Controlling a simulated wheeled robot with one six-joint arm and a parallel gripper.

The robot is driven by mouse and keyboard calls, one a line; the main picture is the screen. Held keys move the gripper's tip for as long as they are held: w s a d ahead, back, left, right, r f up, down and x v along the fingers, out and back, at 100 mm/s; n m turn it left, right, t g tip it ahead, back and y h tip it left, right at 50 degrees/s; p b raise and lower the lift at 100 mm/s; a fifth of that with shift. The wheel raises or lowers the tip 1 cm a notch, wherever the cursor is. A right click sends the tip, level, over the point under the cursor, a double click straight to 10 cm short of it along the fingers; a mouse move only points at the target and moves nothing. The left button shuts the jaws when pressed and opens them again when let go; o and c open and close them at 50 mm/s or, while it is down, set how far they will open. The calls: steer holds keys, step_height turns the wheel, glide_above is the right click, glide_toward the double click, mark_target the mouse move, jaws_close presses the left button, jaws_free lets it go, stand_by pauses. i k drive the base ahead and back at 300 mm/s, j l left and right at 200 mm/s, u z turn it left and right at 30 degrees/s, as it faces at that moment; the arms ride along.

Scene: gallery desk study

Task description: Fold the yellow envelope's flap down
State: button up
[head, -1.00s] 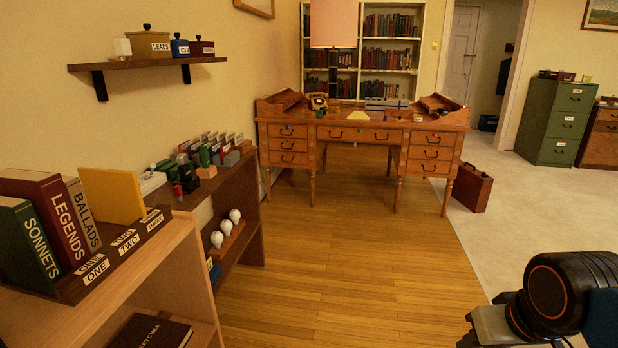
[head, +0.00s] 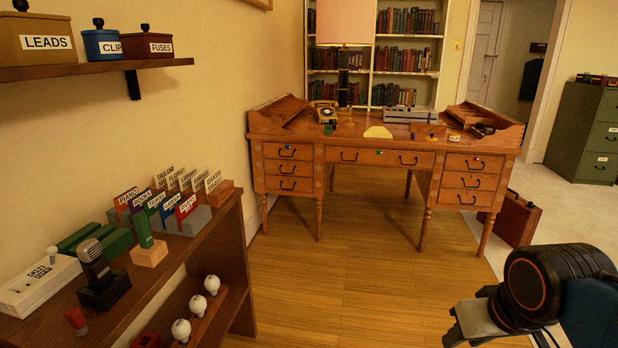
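The yellow envelope (head: 378,132) lies on the top of the wooden desk (head: 345,143), near its front edge and about the middle. It looks small and pale, with a pointed upper outline; the flap's exact state is too small to tell. Part of my arm shows at the lower right of the head view, well in front of the desk and far from the envelope.
A telephone (head: 325,112), a lamp (head: 345,25) and a grey device (head: 408,114) stand on the desk. A low shelf (head: 215,225) with card holders and a microphone is at left. A briefcase (head: 512,219) stands by the desk's right. The floor (head: 340,290) before the desk is clear.

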mark_target(379, 129)
steer(key=i+l, duration=0.1)
steer(key=i, duration=1.55)
steer(key=i+z, duration=0.15)
steer(key=i, duration=0.5)
steer(key=i+z, duration=0.1)
steer(key=i, duration=0.6)
steer(key=i+j+z, duration=0.15)
steer(key=i, duration=0.5)
